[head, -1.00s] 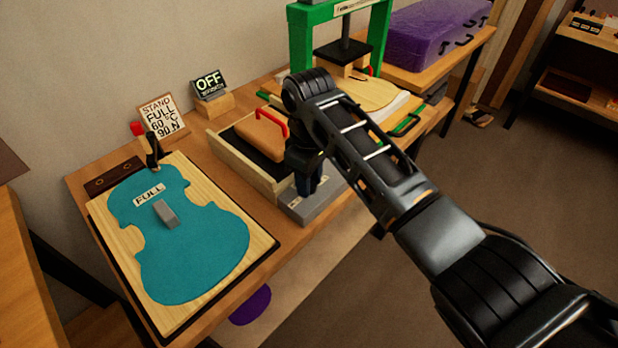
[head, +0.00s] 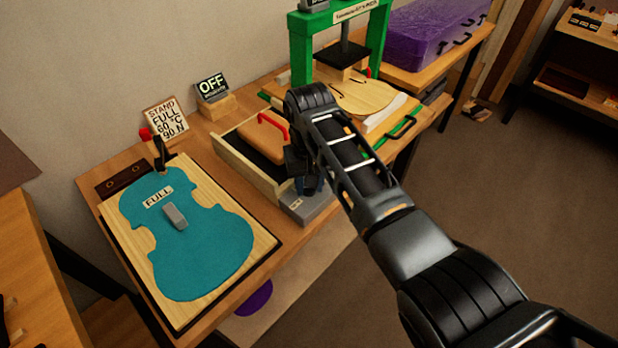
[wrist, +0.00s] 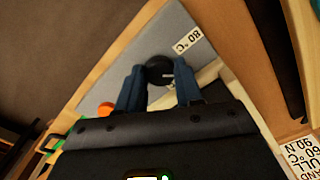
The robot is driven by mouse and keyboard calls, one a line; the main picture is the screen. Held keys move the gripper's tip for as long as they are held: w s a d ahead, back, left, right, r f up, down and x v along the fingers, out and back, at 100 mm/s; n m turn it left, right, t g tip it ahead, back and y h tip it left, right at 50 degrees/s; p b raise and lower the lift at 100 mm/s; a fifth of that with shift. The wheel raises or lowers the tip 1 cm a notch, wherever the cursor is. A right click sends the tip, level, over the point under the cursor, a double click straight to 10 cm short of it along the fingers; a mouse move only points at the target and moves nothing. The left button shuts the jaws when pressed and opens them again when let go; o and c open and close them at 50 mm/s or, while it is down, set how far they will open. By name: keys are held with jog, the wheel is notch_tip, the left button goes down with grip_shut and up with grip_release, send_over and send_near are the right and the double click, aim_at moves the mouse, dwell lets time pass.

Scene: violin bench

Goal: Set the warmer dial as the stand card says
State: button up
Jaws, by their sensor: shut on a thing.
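The stand card (head: 165,119) leans at the wall and reads STAND, FULL, 60 °C, 90 N; its edge also shows in the wrist view (wrist: 303,158). The warmer is a grey box (head: 312,212) at the bench's front edge, and its grey top fills the middle of the wrist view (wrist: 150,40). A label reading 80 °C (wrist: 188,41) is on that top. The black round dial (wrist: 159,68), with a pale mark, sits between my blue fingers. My gripper (wrist: 160,85) is shut on the dial. In the head view my arm mostly hides the dial.
A wooden tray (head: 245,165) with a red-handled block stands right behind the warmer. A green press (head: 312,48) stands farther right. A teal violin-shaped piece (head: 205,250) marked FULL lies on a board at left. An OFF sign (head: 212,87) stands at the back. An orange round part (wrist: 105,108) is near the fingers.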

jog(key=m, duration=0.4)
jog(key=shift+m, duration=0.3)
jog(key=m, duration=0.4)
jog(key=shift+m, duration=0.3)
jog(key=o, duration=1)
jog(key=shift+o, duration=0.2)
jog(key=shift+r, duration=0.1)
notch_tip(320, 180, up, 8)
jog(key=shift+f+b, duration=0.15)
jog(key=shift+b, duration=0.3)
